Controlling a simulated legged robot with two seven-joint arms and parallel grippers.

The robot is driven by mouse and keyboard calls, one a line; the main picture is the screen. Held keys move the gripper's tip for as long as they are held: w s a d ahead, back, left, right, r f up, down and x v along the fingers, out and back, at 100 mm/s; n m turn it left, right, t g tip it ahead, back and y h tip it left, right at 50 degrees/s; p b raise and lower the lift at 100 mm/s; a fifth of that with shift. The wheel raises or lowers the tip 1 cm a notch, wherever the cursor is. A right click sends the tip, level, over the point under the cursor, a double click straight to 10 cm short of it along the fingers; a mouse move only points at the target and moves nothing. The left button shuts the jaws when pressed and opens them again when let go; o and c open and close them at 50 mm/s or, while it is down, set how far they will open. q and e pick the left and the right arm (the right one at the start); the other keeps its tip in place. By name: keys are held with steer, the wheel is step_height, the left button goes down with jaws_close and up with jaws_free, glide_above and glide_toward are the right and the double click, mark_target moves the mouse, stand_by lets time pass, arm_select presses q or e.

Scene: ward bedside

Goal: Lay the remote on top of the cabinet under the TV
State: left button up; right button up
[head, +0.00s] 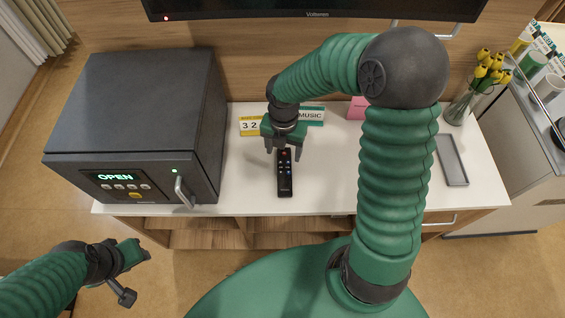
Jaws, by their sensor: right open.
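The black remote (285,182) lies flat on the white top of the cabinet (245,195), its long side pointing toward me. My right gripper (284,152) is at the remote's far end, fingers apart on either side of it; I cannot tell whether they touch it. The TV (320,9) is on the wall above the cabinet, only its lower edge in view. My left gripper (132,275) is off to the lower left, in front of the cabinet, with its fingers apart and nothing between them.
A dark safe (140,120) with an "OPEN" display stands on the cabinet's left. Behind the remote are a yellow number block (250,126) and a "MUSIC" sign (312,115). A grey tray (451,160) and a tulip vase (462,105) stand at the right. White surface beside the remote is clear.

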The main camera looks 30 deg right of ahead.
steer(key=s+a+r+m+t, duration=0.1)
steer(key=s+a+m, duration=0.2)
steer(key=m, duration=1)
steer(key=s+a+r+m+t, duration=0.1)
steer(key=s+m, duration=0.4)
steer(key=m, duration=0.7)
steer(key=shift+a+r+m, duration=0.4)
steer(key=shift+a+r, duration=0.15)
steer(key=shift+a, duration=0.55)
steer(key=shift+d, duration=0.1)
